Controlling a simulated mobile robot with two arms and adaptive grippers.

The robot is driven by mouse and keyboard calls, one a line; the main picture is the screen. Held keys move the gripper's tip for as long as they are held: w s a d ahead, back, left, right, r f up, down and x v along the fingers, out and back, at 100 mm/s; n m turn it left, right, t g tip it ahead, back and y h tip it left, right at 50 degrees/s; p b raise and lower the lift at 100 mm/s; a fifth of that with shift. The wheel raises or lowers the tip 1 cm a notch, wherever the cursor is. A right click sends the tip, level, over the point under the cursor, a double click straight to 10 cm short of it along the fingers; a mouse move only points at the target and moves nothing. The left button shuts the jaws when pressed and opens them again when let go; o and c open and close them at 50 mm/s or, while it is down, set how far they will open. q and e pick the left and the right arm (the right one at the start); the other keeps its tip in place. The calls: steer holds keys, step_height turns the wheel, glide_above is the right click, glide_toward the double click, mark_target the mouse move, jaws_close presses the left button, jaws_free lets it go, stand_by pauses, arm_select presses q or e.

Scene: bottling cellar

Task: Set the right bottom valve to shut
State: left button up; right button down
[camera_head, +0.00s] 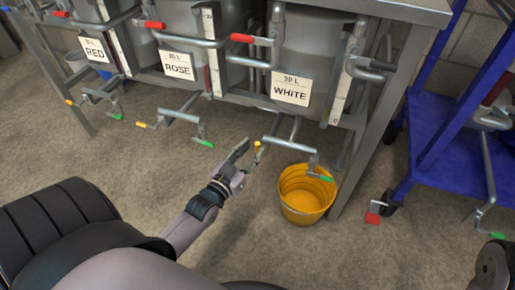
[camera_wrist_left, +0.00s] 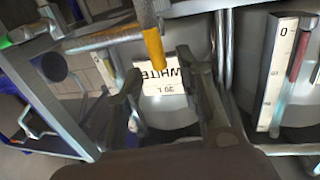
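The white tank (camera_head: 308,52) is the rightmost, with a "30 L WHITE" label (camera_head: 291,87); the label also shows in the wrist view (camera_wrist_left: 178,77). Its bottom valve pipework (camera_head: 292,143) has a yellow-tipped end (camera_head: 257,148) at left and a green-tipped end (camera_head: 325,178) at right. My left gripper (camera_head: 247,152) is beside the yellow tip. In the wrist view my left gripper (camera_wrist_left: 168,105) has its fingers apart, with the yellow tip (camera_wrist_left: 153,48) seen between and beyond them. Contact cannot be told.
An orange bucket (camera_head: 304,194) stands on the floor below the green tip, near the metal stand's leg (camera_head: 372,150). A blue cart (camera_head: 460,135) is at right. Rose (camera_head: 178,65) and red (camera_head: 94,52) labels mark tanks with similar pipework at left. The floor in front is clear.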

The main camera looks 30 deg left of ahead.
mark_target(256, 145)
arm_select(q)
steer(key=shift+w+b, duration=0.5)
steer(key=shift+w, duration=1.4)
steer(key=shift+c, duration=0.5)
jaws_close()
